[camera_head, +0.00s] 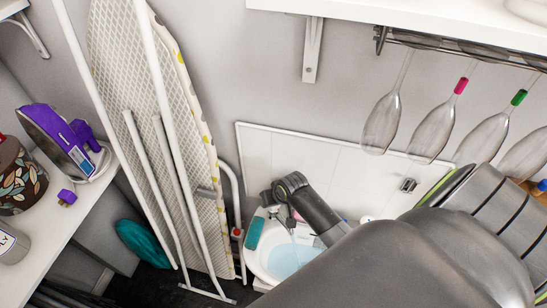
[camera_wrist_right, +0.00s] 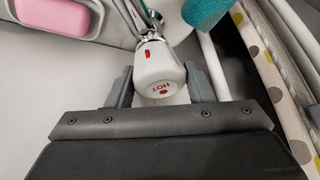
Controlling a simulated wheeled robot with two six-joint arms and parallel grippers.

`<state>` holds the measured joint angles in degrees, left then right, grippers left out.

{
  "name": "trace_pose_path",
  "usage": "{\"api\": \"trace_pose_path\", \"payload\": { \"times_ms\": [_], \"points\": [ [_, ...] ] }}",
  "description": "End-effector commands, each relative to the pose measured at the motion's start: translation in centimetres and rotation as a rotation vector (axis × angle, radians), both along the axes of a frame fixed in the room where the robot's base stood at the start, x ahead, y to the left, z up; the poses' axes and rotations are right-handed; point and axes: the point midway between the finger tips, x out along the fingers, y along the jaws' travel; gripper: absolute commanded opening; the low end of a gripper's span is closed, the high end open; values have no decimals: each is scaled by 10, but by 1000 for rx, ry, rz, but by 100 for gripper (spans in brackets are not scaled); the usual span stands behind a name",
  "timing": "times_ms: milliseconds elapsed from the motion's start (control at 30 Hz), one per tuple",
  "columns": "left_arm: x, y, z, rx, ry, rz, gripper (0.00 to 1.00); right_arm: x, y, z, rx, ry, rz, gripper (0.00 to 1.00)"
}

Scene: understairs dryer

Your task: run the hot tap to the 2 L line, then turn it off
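The hot tap (camera_wrist_right: 160,70) is a white knob with a red HOT label and a red mark, seen in the right wrist view. In the head view my right gripper (camera_head: 283,188) is at the tap, at the back of a white basin (camera_head: 256,262). Pale blue water (camera_head: 288,259) lies in the basin. A thin stream seems to fall below the spout. No 2 L line can be made out. My left gripper is not in view.
A teal sponge-like item (camera_head: 254,233) lies on the basin's left rim. An ironing board (camera_head: 150,120) leans at the left. Glasses (camera_head: 383,122) hang from a rack at upper right. A shelf with an iron (camera_head: 60,140) is at far left. My arm hides the basin's right side.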

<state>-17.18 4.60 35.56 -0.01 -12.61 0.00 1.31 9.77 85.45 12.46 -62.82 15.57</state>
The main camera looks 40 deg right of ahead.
Motion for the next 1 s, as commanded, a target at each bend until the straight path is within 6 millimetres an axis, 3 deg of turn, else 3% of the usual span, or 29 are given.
{"api": "trace_pose_path", "payload": {
  "times_ms": [133,567,1000],
  "points": [
    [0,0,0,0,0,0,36,0,0,0,0,0,0,66],
    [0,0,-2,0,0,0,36,-2,-1,6,0,-2,-1,66],
    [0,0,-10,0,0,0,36,-27,-3,61,-1,-3,0,66]
  ]
}}
